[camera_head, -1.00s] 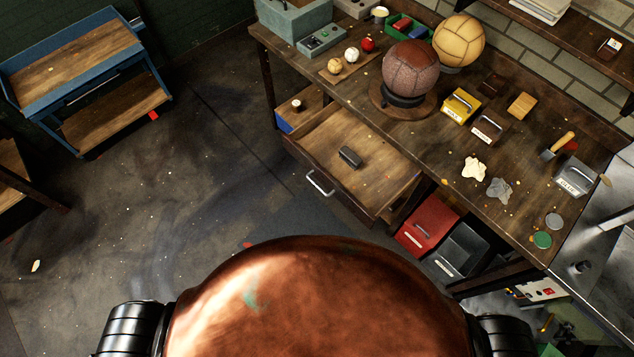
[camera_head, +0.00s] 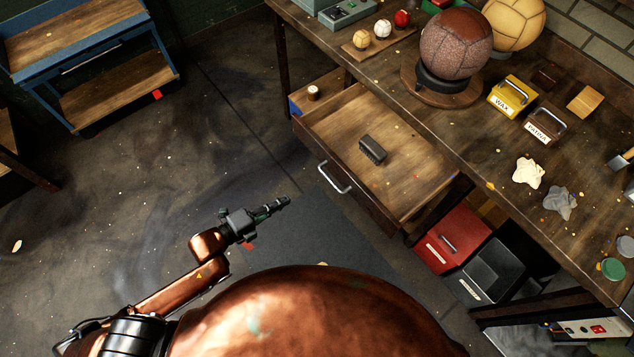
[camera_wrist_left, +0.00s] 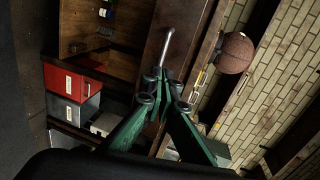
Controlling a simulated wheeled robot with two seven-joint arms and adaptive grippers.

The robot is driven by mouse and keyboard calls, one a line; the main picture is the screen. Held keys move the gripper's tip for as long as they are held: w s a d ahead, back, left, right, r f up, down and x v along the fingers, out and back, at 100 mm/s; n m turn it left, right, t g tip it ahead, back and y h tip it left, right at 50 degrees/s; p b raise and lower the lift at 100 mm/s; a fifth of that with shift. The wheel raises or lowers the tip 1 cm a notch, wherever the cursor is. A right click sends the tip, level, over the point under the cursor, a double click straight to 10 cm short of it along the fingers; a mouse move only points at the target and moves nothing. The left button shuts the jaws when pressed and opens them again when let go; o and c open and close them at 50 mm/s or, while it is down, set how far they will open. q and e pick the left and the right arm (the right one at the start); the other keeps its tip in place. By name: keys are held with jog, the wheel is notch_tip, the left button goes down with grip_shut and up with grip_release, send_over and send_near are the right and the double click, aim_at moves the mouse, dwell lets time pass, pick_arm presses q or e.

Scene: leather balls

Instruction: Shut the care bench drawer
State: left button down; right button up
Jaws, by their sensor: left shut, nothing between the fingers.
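The care bench drawer (camera_head: 405,125) is pulled out from under the bench top. A dark brush (camera_head: 372,149) lies inside it. Its metal handle (camera_head: 334,177) is on the front panel, and it also shows in the left wrist view (camera_wrist_left: 166,48), beyond the fingertips. My left gripper (camera_head: 282,202) is shut and empty, in front of the drawer and to the left of the handle, apart from it in the head view. The left wrist view shows its green fingers (camera_wrist_left: 165,88) together at the tips. My right gripper is not in view.
The bench top (camera_head: 440,130) carries a brown ball (camera_head: 456,44) on a stand, a yellow wax box (camera_head: 513,96) and cloths. Red (camera_head: 452,238) and black bins stand under it. A blue cart (camera_head: 90,60) stands at the far left. The floor before the drawer is clear.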

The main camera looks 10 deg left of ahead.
pick_arm(q)
jog(key=r+b+x, duration=0.1)
jog(key=b+x, duration=0.1)
jog(key=x, duration=1.2)
jog(key=shift+s+d+b, duration=0.2)
jog(key=shift+d+b, duration=0.1)
jog(key=shift+d, duration=0.05)
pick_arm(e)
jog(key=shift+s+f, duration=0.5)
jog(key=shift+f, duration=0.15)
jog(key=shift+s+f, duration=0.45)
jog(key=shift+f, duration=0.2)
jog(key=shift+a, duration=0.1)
